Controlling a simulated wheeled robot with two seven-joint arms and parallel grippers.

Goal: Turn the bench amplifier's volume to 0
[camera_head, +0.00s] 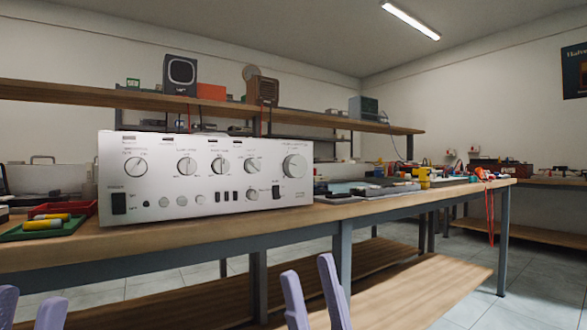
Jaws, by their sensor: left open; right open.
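The silver bench amplifier (225,150) stands on the wooden workbench (180,232), its front panel facing me. A large round knob (294,167) sits at the panel's right end and is the biggest one. Several smaller knobs with pointer lines run along the upper row to its left, with small knobs and switches below. The lettering is too small to read, so I cannot tell which knob is marked volume or its setting. My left gripper (31,295) is open at the bottom left, below the bench top. My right gripper (307,265) is open in front of the bench, below the amplifier, touching nothing.
A green tray (40,230) and a red tray (62,209) with yellow-ended items lie left of the amplifier. Dark flat devices (375,190) and yellow tools (424,177) lie to its right. A shelf (60,92) with old equipment runs behind. The space before the panel is clear.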

